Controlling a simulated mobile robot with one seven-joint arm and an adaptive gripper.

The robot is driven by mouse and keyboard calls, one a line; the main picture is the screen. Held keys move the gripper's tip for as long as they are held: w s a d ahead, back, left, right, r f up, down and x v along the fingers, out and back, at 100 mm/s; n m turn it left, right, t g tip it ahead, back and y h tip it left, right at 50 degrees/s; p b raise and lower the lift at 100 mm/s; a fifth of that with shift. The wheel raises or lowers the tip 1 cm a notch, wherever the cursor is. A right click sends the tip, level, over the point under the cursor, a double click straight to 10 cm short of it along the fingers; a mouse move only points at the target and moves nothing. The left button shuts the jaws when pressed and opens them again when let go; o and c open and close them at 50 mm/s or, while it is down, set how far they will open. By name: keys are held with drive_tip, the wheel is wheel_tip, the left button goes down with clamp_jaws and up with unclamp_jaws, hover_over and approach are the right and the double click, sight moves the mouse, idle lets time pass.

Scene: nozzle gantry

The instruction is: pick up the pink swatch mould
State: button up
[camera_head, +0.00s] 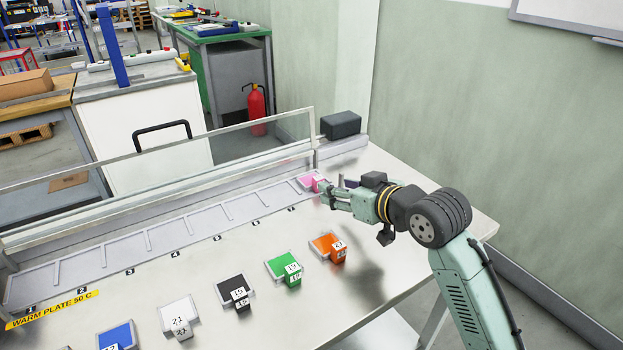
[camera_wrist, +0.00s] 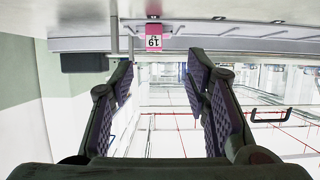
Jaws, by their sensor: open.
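The pink swatch mould (camera_head: 309,181) lies at the far right end of the slotted rail along the back of the table, with a small upright pink block at its near side. In the wrist view, which looks upside down, its pink face (camera_wrist: 153,30) shows a white label reading 19. My gripper (camera_head: 325,190) is just to the right of the mould in the head view. In the wrist view my gripper (camera_wrist: 161,68) has its two fingers spread and nothing between them. The mould appears beyond the fingertips, roughly midway between them. The head view does not settle whether a finger touches it.
Orange (camera_head: 325,244), green (camera_head: 283,265), black (camera_head: 235,290), white (camera_head: 178,314) and blue (camera_head: 117,336) moulds stand along the table front. A low clear panel (camera_head: 170,165) runs behind the rail (camera_head: 150,243). A dark box (camera_head: 340,125) sits at the back right corner.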

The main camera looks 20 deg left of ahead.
sight(320, 179)
drive_tip(key=shift+x, duration=1.1)
drive_tip(key=p+x, duration=0.2)
drive_tip(key=x, duration=0.1)
drive_tip(key=p+x, duration=0.1)
drive_tip(key=shift+w+a+r, duration=0.15)
drive_tip(key=shift+w, duration=0.5)
drive_tip(key=shift+w+a+f, duration=0.2)
drive_tip(key=shift+a+f, duration=0.05)
clamp_jaws()
